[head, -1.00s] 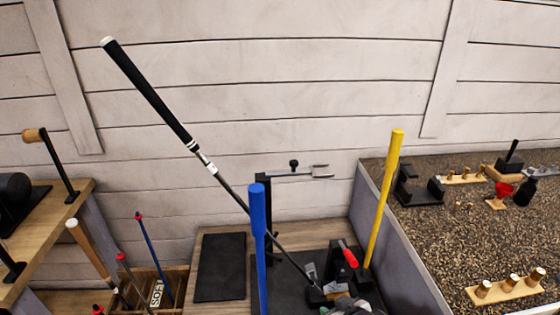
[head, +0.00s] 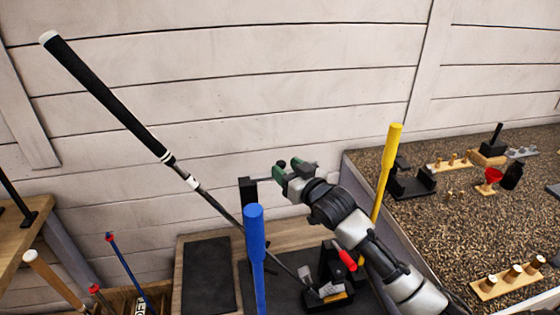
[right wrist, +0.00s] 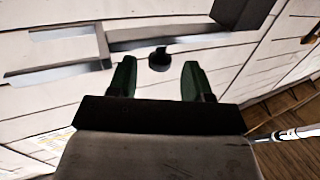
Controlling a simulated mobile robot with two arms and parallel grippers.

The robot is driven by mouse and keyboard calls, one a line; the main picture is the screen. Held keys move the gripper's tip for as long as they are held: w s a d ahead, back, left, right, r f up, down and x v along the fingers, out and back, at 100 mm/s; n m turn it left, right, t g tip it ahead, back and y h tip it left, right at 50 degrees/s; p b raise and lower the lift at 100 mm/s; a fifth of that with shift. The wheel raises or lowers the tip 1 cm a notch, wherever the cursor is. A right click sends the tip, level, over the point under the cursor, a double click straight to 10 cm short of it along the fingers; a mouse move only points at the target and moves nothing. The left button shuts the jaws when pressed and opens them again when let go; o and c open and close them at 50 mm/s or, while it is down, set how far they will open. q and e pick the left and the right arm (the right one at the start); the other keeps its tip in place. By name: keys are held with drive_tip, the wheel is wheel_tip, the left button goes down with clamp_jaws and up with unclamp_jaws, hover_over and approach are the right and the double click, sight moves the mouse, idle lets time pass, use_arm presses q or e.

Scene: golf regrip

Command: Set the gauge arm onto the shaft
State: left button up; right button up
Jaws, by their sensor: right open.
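The club shaft (head: 218,208) slants from the black grip (head: 110,97) at upper left down to the clamp area (head: 330,285). The gauge's black post (head: 248,192) stands behind the shaft. Its grey gauge arm (right wrist: 185,36) runs across the right wrist view and ends in a fork (right wrist: 50,75) at left. In the head view my right gripper covers most of that arm. A black knob (right wrist: 159,60) on the gauge arm appears between my right gripper's green fingers (head: 286,172). The fingers are open; contact cannot be told. My left gripper is not in view.
A blue upright handle (head: 255,235) stands in front of the gauge post, and a yellow one (head: 388,165) stands right of my right arm. A pebbled bench (head: 440,225) with small tools lies at right. A black mat (head: 208,275) lies at left of the post.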

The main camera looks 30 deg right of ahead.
sight(284, 166)
drive_tip(key=w, duration=0.2)
drive_tip(key=shift+w+a, duration=0.2)
drive_tip(key=shift+w, duration=0.3)
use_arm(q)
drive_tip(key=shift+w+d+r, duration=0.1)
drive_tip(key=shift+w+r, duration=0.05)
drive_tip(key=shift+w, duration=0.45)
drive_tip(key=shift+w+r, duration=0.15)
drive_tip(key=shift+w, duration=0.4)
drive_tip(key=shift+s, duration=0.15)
use_arm(e)
drive_tip(key=shift+c, duration=1.1)
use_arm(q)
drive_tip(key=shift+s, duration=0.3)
use_arm(e)
clamp_jaws()
